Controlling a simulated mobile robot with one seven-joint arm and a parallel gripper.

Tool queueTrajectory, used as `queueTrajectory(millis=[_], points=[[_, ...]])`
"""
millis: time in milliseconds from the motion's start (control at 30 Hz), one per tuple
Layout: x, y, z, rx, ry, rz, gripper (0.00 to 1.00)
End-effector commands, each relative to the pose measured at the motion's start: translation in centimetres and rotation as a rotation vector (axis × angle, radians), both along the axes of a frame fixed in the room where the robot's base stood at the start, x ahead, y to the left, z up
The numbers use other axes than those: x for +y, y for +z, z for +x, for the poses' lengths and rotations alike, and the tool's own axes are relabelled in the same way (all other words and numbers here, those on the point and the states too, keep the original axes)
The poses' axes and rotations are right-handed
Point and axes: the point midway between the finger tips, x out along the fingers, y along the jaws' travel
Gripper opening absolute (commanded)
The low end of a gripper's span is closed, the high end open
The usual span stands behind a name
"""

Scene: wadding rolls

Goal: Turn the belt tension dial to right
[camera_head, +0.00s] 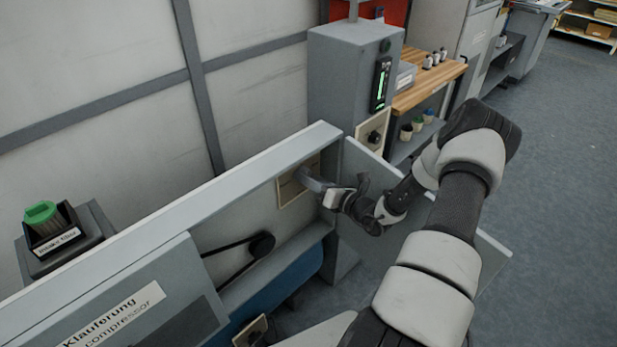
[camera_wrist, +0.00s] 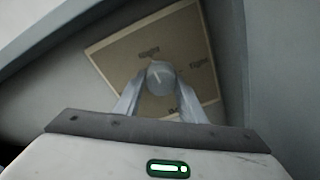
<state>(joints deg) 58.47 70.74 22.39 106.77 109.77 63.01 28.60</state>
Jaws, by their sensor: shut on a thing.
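The belt tension dial (camera_wrist: 160,77) is a small grey round knob with a light pointer line, in the middle of a tan label plate (camera_wrist: 110,55). The plate has dark lettering around the knob, too blurred to read in full. In the head view the plate (camera_head: 290,190) is on the inner panel of the grey machine, and the knob is hidden behind my gripper. My gripper (camera_wrist: 160,92) has one finger on each side of the knob and is shut on it. It also shows in the head view (camera_head: 309,181), reaching to the plate from the right.
An open panel door (camera_head: 365,190) stands right beside my arm. A black belt and pulley (camera_head: 262,244) sit left of the plate. A grey cabinet with another dark knob (camera_head: 374,137) stands behind. A green-topped box (camera_head: 42,213) is at far left. Open floor lies right.

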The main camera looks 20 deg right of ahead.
Motion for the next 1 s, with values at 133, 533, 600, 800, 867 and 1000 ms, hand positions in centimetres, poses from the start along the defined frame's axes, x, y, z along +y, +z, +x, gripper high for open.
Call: queueTrajectory(millis=[133, 533, 600, 800, 867, 1000], points=[[-0.07, -0.02, -0.02, 0.009, 0.000, 0.021, 0.14], [-0.07, -0.04, -0.02, 0.012, -0.001, 0.029, 0.14], [-0.07, -0.04, -0.03, 0.012, -0.001, 0.029, 0.41], [-0.04, -0.02, -0.02, 0.011, 0.000, 0.029, 0.55], [-0.04, -0.02, -0.01, 0.011, 0.000, 0.029, 0.55], [-0.01, -0.04, -0.01, 0.009, 0.000, 0.023, 0.55]])
